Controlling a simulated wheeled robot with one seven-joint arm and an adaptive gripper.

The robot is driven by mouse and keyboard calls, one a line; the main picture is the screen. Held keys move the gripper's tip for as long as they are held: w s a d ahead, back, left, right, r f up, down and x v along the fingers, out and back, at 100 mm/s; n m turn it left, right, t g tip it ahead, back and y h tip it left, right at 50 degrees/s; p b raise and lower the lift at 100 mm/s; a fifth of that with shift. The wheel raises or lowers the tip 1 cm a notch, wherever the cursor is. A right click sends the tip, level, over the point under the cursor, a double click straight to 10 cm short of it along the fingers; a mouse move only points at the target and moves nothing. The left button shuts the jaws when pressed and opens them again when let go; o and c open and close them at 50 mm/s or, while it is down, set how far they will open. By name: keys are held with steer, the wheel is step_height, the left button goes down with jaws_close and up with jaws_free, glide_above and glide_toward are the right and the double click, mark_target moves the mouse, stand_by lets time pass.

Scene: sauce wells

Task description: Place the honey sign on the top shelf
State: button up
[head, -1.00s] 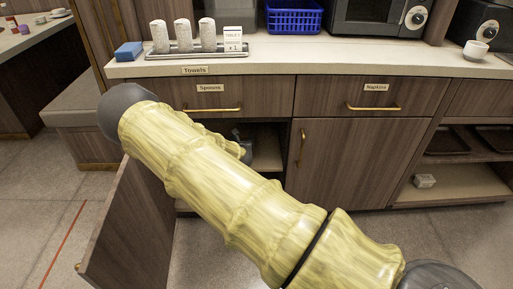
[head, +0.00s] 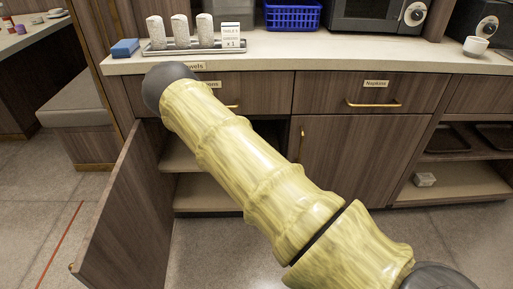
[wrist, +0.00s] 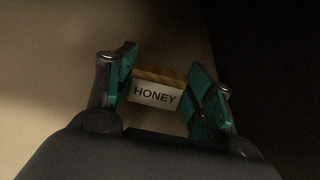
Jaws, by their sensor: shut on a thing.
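The honey sign (wrist: 157,95) is a small pale block with a wood-coloured top edge and the black word HONEY. In the wrist view it sits between the green fingers of my gripper (wrist: 162,76), which is shut on it. In the head view my arm hides the gripper and the sign. The open cabinet below the Spoons drawer shows an upper shelf (head: 178,158) and a cabinet floor (head: 203,194), both partly covered by my arm. A pale surface lies behind the sign in the wrist view; I cannot tell which shelf it is.
The cabinet door (head: 128,220) stands open at the left. A closed door (head: 350,160) is to the right of the opening. The counter (head: 300,55) above holds a tray of rolled towels (head: 195,45), a blue sponge (head: 125,48), a blue basket (head: 291,17) and a microwave (head: 375,14).

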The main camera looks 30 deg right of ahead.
steer(key=o, duration=0.9)
